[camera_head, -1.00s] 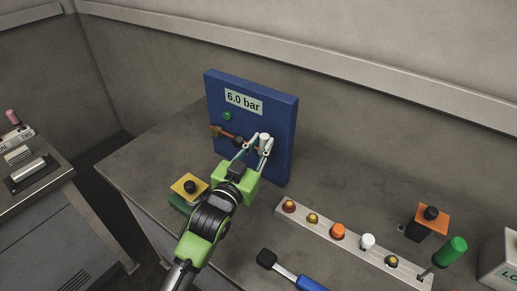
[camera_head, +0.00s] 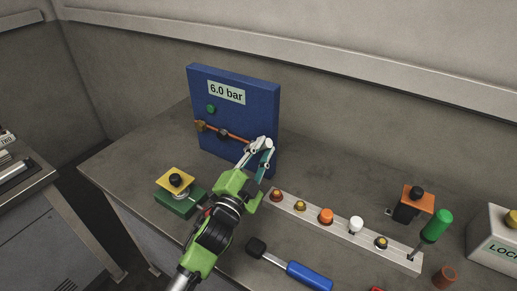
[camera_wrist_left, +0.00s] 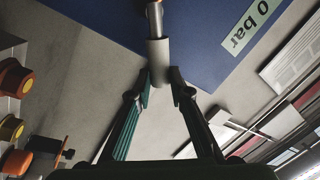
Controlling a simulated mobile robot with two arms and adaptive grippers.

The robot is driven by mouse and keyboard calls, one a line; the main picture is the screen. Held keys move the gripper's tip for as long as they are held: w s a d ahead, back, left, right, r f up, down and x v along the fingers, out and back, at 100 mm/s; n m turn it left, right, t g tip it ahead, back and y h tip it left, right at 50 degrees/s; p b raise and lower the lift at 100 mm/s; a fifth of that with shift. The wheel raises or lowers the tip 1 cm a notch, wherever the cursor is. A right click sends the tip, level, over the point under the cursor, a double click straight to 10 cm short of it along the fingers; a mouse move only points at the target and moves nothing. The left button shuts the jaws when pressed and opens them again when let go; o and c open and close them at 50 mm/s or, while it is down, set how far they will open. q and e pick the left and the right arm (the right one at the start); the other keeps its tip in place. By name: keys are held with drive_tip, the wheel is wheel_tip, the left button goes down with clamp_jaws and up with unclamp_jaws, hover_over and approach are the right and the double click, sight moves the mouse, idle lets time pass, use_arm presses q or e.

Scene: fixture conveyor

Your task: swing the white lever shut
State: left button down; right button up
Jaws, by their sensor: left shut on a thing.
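The blue panel (camera_head: 235,125) stands upright on the bench, with a "6.0 bar" label and a green button. A copper-coloured pipe (camera_head: 228,133) runs across its front. The white lever (camera_wrist_left: 158,52) shows in the left wrist view as a pale cylinder on a metal rod, in front of the panel. My left gripper (camera_head: 262,151) is at the panel's lower right, its fingers closed around the lever's grip. In the left wrist view my left gripper (camera_wrist_left: 159,83) has one finger on each side of it. In the head view the fingers mostly hide the lever. My right gripper is not seen.
A yellow-topped green box with a black button (camera_head: 175,181) stands left of my left arm. A pale strip with several coloured buttons (camera_head: 338,233) lies to the right. A blue-handled tool (camera_head: 308,276) lies in front. Bare bench lies left of the panel.

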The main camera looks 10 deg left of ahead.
use_arm(q)
drive_tip(key=shift+s+d+f+m+h+b, duration=0.15)
drive_tip(key=shift+f+m+b, duration=0.1)
drive_tip(key=shift+m, duration=0.25)
drive_tip(key=shift+w+d+f+m+h+b, duration=0.15)
drive_tip(key=shift+f+m, duration=0.1)
drive_tip(key=shift+m, duration=0.25)
drive_tip(key=shift+s, duration=0.1)
drive_tip(key=c, duration=1.8)
unclamp_jaws()
drive_tip(key=shift+c, duration=0.2)
drive_tip(key=v, duration=1.2)
